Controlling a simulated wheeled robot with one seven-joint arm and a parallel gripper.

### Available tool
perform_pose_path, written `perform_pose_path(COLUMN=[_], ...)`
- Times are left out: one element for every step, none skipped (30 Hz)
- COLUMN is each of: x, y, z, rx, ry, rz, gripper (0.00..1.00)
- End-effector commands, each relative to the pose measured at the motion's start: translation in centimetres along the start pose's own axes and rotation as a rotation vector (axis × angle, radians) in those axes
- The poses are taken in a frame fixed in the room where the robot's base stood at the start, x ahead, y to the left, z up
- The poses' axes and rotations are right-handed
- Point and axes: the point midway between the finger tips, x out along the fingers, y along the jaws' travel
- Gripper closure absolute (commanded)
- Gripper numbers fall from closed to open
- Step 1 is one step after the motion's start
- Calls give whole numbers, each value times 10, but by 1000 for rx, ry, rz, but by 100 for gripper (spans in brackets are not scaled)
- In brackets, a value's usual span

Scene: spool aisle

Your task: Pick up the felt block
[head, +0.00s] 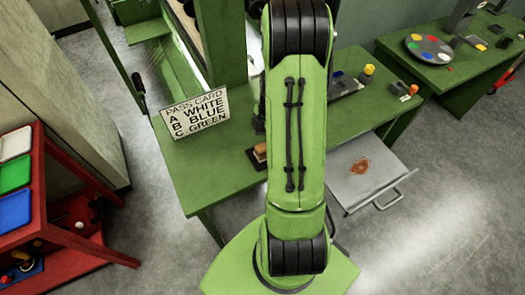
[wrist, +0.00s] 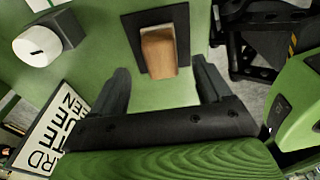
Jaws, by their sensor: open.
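A brown block (wrist: 158,52), which I take for the felt block, sits on a dark square pad (wrist: 136,32) on the green table (wrist: 98,45) in the wrist view. In the head view the block (head: 261,150) shows just left of my arm, partly hidden by it. My gripper (wrist: 161,72) is open and empty. Its two dark fingers point toward the block, one on each side of the space just short of it. The fingers are hidden behind my arm in the head view.
A pass card sign (head: 195,111) stands on the table left of the block. A grey item with a white round face (wrist: 40,42) is at the wrist view's upper left. An open drawer (head: 345,185) juts out at right. A red rack (head: 38,200) stands at far left.

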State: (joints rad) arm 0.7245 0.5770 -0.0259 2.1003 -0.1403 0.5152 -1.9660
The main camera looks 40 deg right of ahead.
Motion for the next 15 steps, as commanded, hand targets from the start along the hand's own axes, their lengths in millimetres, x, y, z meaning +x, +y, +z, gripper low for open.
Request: perform_pose_path(x=[5,10,17,23,30,37,42,47,51,53,54,55,54,54,54], y=[0,0,-1,-1,-1,-1,-1,-1,-1,0,0,0,0,0,0], z=[0,0,0,0,0,0,0,0,0,0,0,0,0,0,0], rx=[1,1,1,1,1,1,1,1,1,1,1,0,0,0,0], ry=[0,1,2,2,3,3,2,1,1,0,0,0,0,-1,-1], rz=[-1,-1,-3,-2,-4,-4,-3,-2,-2,-1,0,1,1,1,1], gripper=[22,22,22,22,22,22,22,22,22,22,22,22,22,22,22])
